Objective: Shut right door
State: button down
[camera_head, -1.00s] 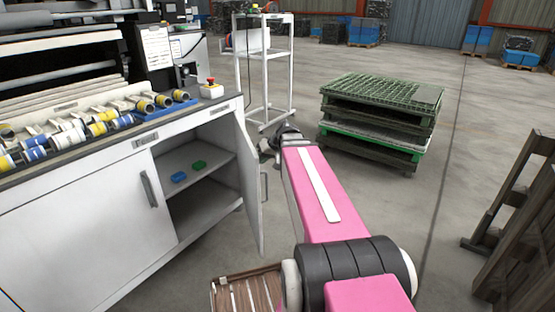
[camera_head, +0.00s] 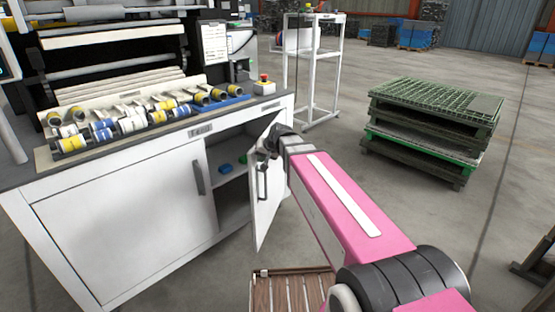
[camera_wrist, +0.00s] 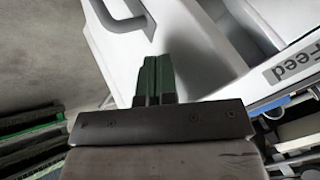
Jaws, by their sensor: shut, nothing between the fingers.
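The right door (camera_head: 268,205) of the white cabinet (camera_head: 125,225) stands partly open, its outer face and dark bar handle (camera_head: 262,182) turned towards me. The opening shows to its left. My gripper (camera_wrist: 152,65) is shut and empty, its green fingers together in the wrist view. The white door panel and its handle (camera_wrist: 124,16) lie just beyond the fingertips there; I cannot tell whether they touch. In the head view my wrist is at the door's upper part and the fingertips are hidden. The left door (camera_head: 130,230) is shut.
A blue block (camera_head: 226,169) and a green block lie on the shelf inside. Rollers and a red-topped button box (camera_head: 264,86) are on the cabinet top. A white rack (camera_head: 312,75) stands behind, green pallets (camera_head: 430,125) to the right, and a wooden slatted item (camera_head: 290,292) in front.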

jog(key=w+a, duration=0.4)
jog(key=a, duration=0.4)
jog(key=w+a+m, duration=0.1)
jog(key=w+a, duration=0.4)
jog(key=a, duration=0.4)
jog(key=shift+w+t+h, duration=0.15)
jog(key=shift+t+h, duration=0.15)
jog(key=shift+h, duration=0.1)
jog(key=s+d+r, duration=0.3)
jog(key=s+r, duration=0.5)
jog(key=s, duration=0.1)
jog(key=s+d+f+g+h, duration=0.1)
jog(key=s+d+f+g, duration=0.1)
jog(key=s+d+f, duration=0.4)
jog(key=s+d+f+g+h, duration=0.2)
jog(key=s+d+f, duration=0.4)
jog(key=d+f, duration=0.4)
jog(key=s+d+f+g+h, duration=0.1)
jog(key=s+d+f, duration=0.5)
jog(key=d, duration=1.2)
jog(key=shift+s+f+n+g+h, duration=0.15)
jog(key=shift+f+n+g+h, duration=0.2)
jog(key=shift+f, duration=0.6)
